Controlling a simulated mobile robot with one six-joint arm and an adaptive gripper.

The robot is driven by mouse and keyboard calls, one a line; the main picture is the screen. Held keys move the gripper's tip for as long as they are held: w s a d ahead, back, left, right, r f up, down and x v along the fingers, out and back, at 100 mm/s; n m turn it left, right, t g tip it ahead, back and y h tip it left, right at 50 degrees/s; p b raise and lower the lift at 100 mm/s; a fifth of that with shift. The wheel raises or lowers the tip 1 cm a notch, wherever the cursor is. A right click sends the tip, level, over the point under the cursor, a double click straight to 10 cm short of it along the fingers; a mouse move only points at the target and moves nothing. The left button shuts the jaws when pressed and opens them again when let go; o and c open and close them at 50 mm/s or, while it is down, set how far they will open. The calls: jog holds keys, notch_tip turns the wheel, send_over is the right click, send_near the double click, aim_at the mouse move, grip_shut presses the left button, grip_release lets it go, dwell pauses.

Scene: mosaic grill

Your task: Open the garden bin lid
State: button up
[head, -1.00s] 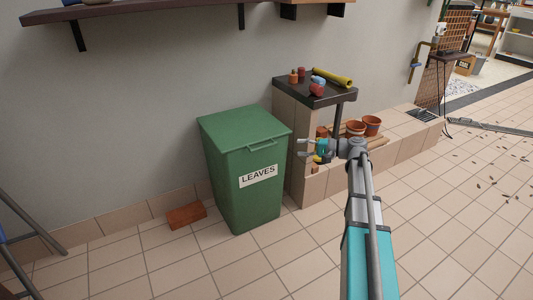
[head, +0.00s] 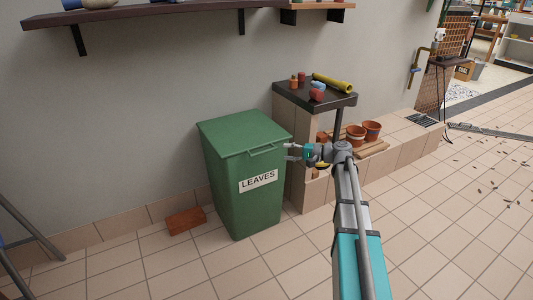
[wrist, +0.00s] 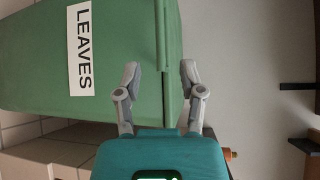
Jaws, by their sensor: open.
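The green garden bin (head: 240,190) stands against the wall with a white LEAVES label on its front. Its lid (head: 240,132) is shut, with a bar handle (head: 266,150) along the front edge. My gripper (head: 288,152) is open and just right of the handle. In the wrist view the bin appears turned sideways, and my gripper's open fingers (wrist: 160,78) point at the lid edge. One finger lies over the bin front, the other beside the handle (wrist: 186,90). I cannot tell whether either finger touches it.
A brick ledge with a dark top (head: 315,93) holding small pots and a yellow roll stands close right of the bin. Terracotta pots (head: 364,132) sit behind my arm. A loose brick (head: 186,221) lies left of the bin. A shelf (head: 160,14) hangs above. Floor in front is clear.

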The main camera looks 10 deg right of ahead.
aim_at(268, 151)
jog(key=shift+b+x, duration=0.5)
jog(key=shift+x, duration=3.85)
jog(key=shift+c, duration=0.3)
grip_shut()
